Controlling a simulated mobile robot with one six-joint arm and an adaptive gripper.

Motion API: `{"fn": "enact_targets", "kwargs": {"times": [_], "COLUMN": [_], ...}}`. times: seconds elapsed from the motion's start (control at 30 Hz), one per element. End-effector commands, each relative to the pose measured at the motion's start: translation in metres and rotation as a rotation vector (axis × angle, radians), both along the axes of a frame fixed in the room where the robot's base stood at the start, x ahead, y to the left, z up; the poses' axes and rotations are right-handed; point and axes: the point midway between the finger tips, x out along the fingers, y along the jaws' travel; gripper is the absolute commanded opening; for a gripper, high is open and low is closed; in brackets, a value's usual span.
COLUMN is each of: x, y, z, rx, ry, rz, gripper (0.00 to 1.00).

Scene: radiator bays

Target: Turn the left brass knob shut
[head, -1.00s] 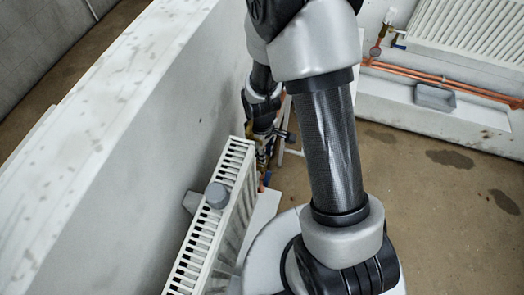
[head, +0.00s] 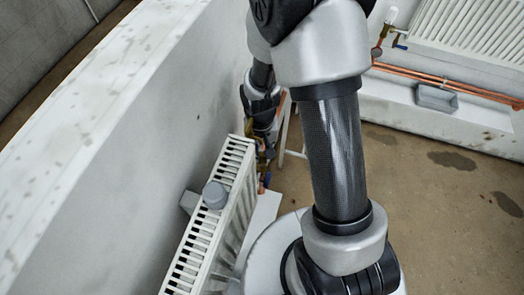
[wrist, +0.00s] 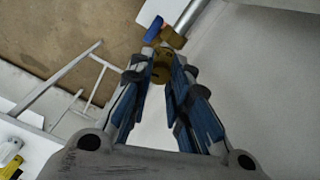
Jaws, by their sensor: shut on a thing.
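In the wrist view a brass knob (wrist: 162,68) sits between my fingertips. My gripper (wrist: 160,70) is shut on it, with a blue-padded finger on each side. A valve with a blue handle (wrist: 154,28) and a brass body (wrist: 172,38) is just beyond the knob, at the end of a grey pipe (wrist: 192,16). In the head view my gripper is at the far end of the near radiator (head: 208,222), by the wall. The fingers and the knob are mostly hidden there by my arm and the fittings.
A low wall (head: 110,120) runs along the left of the near radiator. A white rack (wrist: 75,95) is left of my gripper. A far radiator (head: 470,30), copper pipes (head: 450,82) and a grey tray (head: 437,98) are at the back right.

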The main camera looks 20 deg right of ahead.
Motion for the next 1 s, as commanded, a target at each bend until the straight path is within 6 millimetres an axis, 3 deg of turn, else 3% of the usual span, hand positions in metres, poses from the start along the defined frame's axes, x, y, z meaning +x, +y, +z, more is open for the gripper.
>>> {"fn": "enact_targets", "kwargs": {"times": [0.4, 0.93, 0.97, 1.0], "x": [0.0005, 0.0005, 0.0004, 0.0004], "y": [0.0000, 0.0000, 0.0000, 0.0000], "z": [0.0000, 0.0002, 0.0002, 0.0002], "rx": [0.001, 0.001, 0.001, 0.001], "ry": [-0.002, -0.001, -0.001, -0.001], "rz": [-0.182, -0.205, -0.204, -0.204], "gripper": [0.00, 0.00, 0.18, 0.20]}}
